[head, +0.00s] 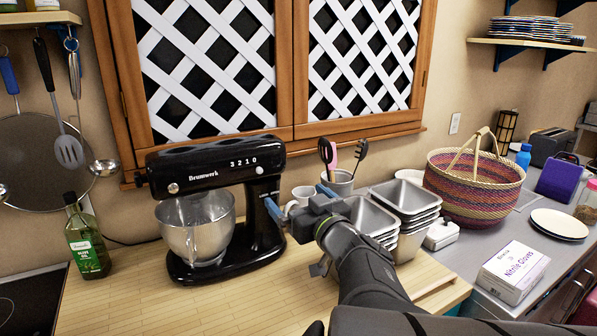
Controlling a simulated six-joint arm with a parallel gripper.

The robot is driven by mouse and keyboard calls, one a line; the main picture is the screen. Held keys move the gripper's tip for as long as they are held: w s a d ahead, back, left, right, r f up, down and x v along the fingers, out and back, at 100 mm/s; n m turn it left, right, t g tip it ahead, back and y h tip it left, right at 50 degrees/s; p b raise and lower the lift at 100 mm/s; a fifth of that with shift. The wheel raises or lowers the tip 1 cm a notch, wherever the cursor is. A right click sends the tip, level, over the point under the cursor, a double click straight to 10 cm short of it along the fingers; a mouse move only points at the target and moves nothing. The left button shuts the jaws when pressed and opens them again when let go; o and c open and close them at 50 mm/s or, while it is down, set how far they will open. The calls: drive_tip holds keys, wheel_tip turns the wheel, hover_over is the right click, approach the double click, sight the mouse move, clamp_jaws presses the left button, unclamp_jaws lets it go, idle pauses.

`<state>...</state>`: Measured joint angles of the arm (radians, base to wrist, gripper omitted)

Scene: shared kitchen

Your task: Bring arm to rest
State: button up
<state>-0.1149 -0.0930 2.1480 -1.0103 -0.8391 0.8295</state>
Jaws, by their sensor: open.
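My gripper (298,202) is open, with blue-tipped fingers, in the middle of the head view. My arm reaches up to it from the lower right. The gripper is just right of the black stand mixer (215,165), in front of the mugs. One finger overlaps the edge of the mixer's column in the picture; I cannot tell whether it touches. Nothing shows between the fingers.
A steel bowl (196,228) sits in the mixer. Stacked metal pans (408,198), a utensil crock (338,183) and a woven basket (474,186) stand to the right. An olive oil bottle (86,240) stands left. The wooden counter's front (200,305) is clear.

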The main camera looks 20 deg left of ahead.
drive_tip(key=x, duration=0.8)
drive_tip(key=shift+s+a+f+g, duration=0.3)
drive_tip(key=shift+s+f, duration=0.1)
drive_tip(key=shift+d, duration=0.1)
idle(0.9)
drive_tip(key=v, duration=0.9)
drive_tip(key=shift+s+d, duration=0.25)
drive_tip(key=shift+s, duration=0.1)
drive_tip(key=shift+w+a, duration=0.1)
drive_tip(key=x, duration=0.9)
drive_tip(key=v, duration=0.6)
